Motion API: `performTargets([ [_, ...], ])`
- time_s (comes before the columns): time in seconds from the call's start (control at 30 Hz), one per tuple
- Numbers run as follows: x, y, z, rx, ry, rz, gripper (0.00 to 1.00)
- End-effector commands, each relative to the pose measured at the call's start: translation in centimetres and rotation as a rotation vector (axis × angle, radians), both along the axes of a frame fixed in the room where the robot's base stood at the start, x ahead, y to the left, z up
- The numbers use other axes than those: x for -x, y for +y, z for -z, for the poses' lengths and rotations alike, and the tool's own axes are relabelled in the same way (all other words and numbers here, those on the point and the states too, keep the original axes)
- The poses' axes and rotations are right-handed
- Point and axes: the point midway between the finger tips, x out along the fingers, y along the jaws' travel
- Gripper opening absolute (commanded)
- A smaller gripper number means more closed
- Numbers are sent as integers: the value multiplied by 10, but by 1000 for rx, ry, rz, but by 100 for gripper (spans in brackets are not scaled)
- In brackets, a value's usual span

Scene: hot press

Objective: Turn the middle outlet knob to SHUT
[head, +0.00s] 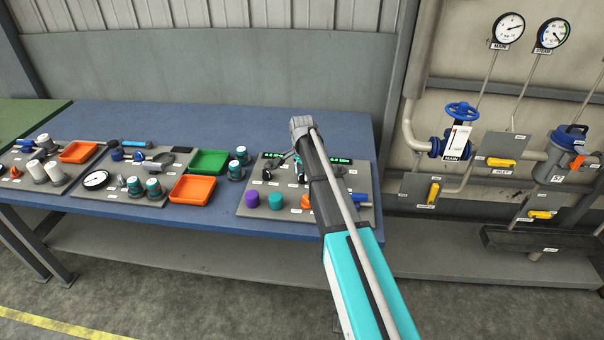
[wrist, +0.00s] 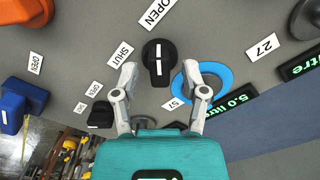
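A black knob (wrist: 158,62) with a white line stands on the grey panel in the wrist view. It sits between another black knob (wrist: 100,115) at the lower left and a dark round part (wrist: 306,18) at the upper right. Its white line runs up and down in the picture. An OPEN label (wrist: 157,13) is above it and a SHUT label (wrist: 120,53) is to its left. My gripper (wrist: 160,68) is open, with one fingertip on each side of the knob; I cannot tell if they touch it. In the head view my arm mostly hides the knobs.
A blue ring (wrist: 204,72) lies right of the knob, by the right finger. Orange (wrist: 22,98) and blue (wrist: 12,113) parts stand at left. The panel (head: 245,207) also carries purple (head: 252,200) and teal (head: 275,200) caps. Orange (head: 192,189) and green (head: 209,163) trays are to its left.

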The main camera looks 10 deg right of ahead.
Motion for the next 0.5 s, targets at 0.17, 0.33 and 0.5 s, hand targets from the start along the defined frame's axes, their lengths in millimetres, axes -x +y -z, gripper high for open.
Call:
performTargets([
  [0.17, 0, 0, 0, 0, 0, 0, 17],
  [0.33, 0, 0, 0, 0, 0, 0, 0],
  [0.5, 0, 0, 0, 0, 0, -2, 0],
])
